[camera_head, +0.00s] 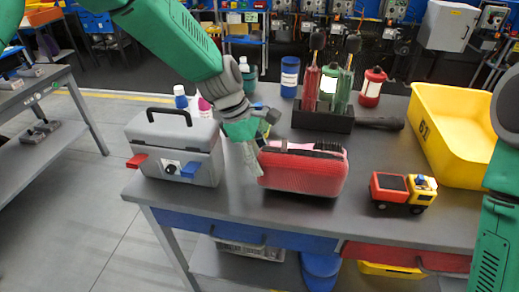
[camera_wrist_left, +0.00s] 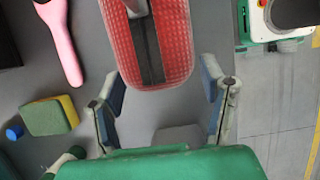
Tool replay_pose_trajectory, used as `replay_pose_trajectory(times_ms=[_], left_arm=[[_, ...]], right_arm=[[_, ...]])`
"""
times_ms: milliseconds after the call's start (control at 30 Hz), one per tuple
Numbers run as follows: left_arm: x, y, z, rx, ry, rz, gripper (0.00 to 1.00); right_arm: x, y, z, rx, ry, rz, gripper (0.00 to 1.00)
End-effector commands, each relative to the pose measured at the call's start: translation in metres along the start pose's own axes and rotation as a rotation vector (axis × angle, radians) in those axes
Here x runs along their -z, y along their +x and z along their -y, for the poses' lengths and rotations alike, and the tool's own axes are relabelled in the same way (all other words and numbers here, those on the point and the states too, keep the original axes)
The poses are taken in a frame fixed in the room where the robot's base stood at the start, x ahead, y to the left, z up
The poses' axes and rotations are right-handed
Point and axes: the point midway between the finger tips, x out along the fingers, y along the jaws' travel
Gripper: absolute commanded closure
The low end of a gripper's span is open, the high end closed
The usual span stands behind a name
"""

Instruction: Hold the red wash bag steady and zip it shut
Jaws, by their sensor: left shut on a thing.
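The red wash bag (camera_head: 303,172) lies on the grey table in the head view, with a dark zip strip along its top. In the left wrist view the bag's near end (camera_wrist_left: 178,62) and zip strip (camera_wrist_left: 147,50) show between my fingers. The fingertip contact is not clear. Whether the zip is open is too small to tell. My right gripper is out of view; only part of my right arm shows at the right edge.
A grey toolbox (camera_head: 178,148) stands left of the bag. A toy truck (camera_head: 403,192) and a yellow bin (camera_head: 465,138) are to the right. A dark tool holder (camera_head: 322,119) stands behind. A pink brush (camera_wrist_left: 64,42) and a sponge (camera_wrist_left: 50,116) lie near the bag.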

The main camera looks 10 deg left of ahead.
Motion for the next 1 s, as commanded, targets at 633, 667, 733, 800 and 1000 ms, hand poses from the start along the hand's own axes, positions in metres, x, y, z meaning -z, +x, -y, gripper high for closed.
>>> replay_pose_trajectory(times_ms=[633, 667, 733, 800, 1000], left_arm=[[0.0027, 0.0064, -0.0001, 0.0, 0.0, 0.0, 0.32], [0.0025, 0.006, -0.0002, 0.0, 0.0, 0.0, 0.21], [0.0025, 0.0059, -0.0002, 0.0, 0.0, 0.0, 0.21], [0.0025, 0.0059, -0.0002, 0.0, 0.0, 0.0, 0.21], [0.0025, 0.0061, -0.0003, 0.0, 0.0, 0.0, 0.21]], right_arm=[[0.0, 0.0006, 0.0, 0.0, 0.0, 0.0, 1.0], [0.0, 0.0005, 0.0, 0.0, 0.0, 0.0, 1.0], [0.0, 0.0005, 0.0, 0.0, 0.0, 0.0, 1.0], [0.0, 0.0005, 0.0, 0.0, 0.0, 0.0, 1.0], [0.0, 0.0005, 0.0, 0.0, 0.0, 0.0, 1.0]])
